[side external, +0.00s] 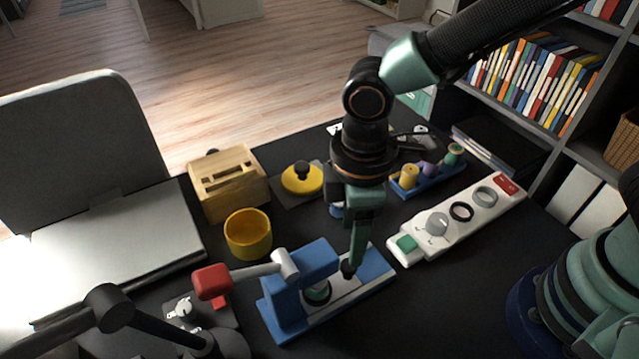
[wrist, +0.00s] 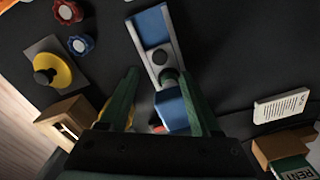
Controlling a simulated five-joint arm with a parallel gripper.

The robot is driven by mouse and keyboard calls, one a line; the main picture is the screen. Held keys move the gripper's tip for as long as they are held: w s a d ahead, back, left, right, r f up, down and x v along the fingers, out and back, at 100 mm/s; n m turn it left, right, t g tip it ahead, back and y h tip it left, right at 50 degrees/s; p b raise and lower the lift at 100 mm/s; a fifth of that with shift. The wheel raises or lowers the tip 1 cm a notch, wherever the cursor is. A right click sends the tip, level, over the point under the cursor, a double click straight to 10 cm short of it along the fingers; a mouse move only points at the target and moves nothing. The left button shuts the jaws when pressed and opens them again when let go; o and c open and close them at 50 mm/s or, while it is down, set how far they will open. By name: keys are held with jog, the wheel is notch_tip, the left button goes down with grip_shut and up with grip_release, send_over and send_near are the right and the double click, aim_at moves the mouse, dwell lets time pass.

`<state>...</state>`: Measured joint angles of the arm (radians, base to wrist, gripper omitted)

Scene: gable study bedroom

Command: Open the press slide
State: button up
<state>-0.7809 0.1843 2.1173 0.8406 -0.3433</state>
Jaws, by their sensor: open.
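The blue press (side external: 290,311) stands on the dark desk, with a lever ending in a red grip (side external: 211,281). Its pale grey slide (side external: 345,288) lies along the blue base and runs under the press head; the slide also shows in the wrist view (wrist: 150,35). A small dark knob (side external: 347,268) stands on the slide. In the wrist view my gripper (wrist: 158,74) is open, with one finger on each side of the slide. I cannot tell whether either finger touches the knob.
A yellow cup (side external: 248,236) and a wooden slotted box (side external: 228,184) stand behind the press. A yellow disc with a black knob (side external: 302,179) is farther back. A white control panel (side external: 455,220) lies to the right. A laptop (side external: 110,235) is at the left.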

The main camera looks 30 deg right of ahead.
aim_at(329, 283)
notch_tip(329, 283, down, 7)
dwell(0.3)
jog(key=shift+c, duration=0.3)
grip_shut()
jog(key=shift+d+r, duration=0.1)
dwell(1.1)
